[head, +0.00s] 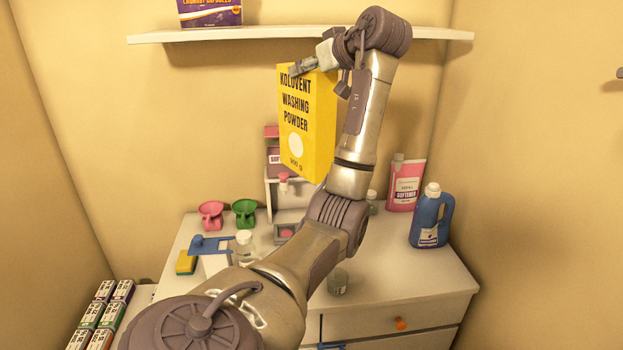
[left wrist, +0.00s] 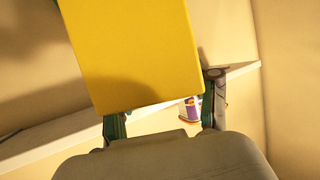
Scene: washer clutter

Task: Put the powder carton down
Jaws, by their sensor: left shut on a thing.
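The powder carton (head: 308,125) is a yellow box with the words "Kolovent Washing Powder". My left gripper (head: 318,66) is shut on its upper part and holds it upright in the air, above the counter and just below the wall shelf. In the left wrist view the carton (left wrist: 135,55) fills the upper middle, between the two fingers of the gripper (left wrist: 165,122). My left arm hides part of the counter below. My right gripper is not in view.
The white shelf (head: 280,34) bears a purple box (head: 209,12). On the white counter (head: 400,275) stand pink (head: 211,214) and green (head: 245,212) scoops, a pink softener pack (head: 406,184), a blue jug (head: 431,218) and a sponge (head: 186,262). The counter's right front is clear.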

